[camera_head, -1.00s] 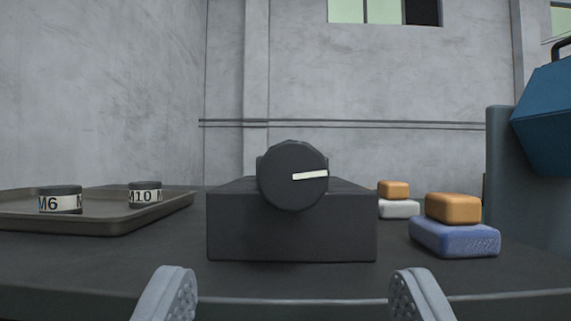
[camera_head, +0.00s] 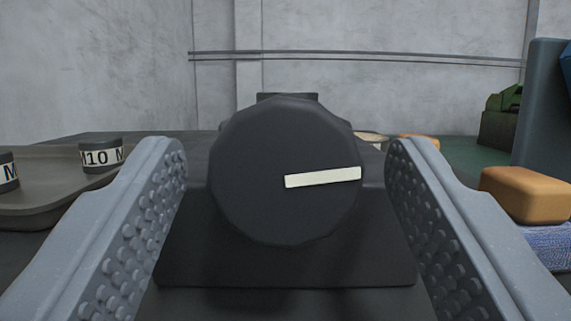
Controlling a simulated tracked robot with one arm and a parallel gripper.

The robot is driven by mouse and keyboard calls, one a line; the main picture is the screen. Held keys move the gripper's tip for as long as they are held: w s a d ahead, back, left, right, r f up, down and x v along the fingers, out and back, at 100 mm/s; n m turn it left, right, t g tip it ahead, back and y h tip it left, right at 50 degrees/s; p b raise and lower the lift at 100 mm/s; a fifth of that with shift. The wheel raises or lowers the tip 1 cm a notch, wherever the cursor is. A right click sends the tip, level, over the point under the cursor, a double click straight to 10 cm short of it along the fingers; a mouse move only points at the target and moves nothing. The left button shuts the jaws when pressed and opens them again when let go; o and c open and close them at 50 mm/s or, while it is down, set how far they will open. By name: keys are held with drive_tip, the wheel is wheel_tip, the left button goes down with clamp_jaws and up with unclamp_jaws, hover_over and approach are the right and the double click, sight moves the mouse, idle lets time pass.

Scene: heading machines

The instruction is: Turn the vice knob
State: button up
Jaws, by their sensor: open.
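The vice knob (camera_head: 255,200) is a dark, faceted round knob facing me in the middle of the view. A pale marker bar (camera_head: 322,177) on its face points right, tilted slightly up. The knob sits on the front of a dark vice body (camera_head: 285,265), most of which is hidden behind it. My gripper (camera_head: 287,165) is open, with one grey studded finger to the left of the knob and one to the right. A gap shows between each finger and the knob, and I see no contact.
At left, a grey-brown tray (camera_head: 45,205) holds an M10 container (camera_head: 101,156) and another labelled one (camera_head: 7,172) cut by the edge. A green machine (camera_head: 503,112) stands behind.

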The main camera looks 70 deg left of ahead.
drive_tip(key=shift+c, duration=0.2)
drive_tip(key=c, duration=0.9)
drive_tip(key=shift+d+f, duration=0.1)
drive_tip(key=shift+d, duration=0.1)
drive_tip(key=shift+c, duration=0.2)
drive_tip(key=shift+a, duration=0.15)
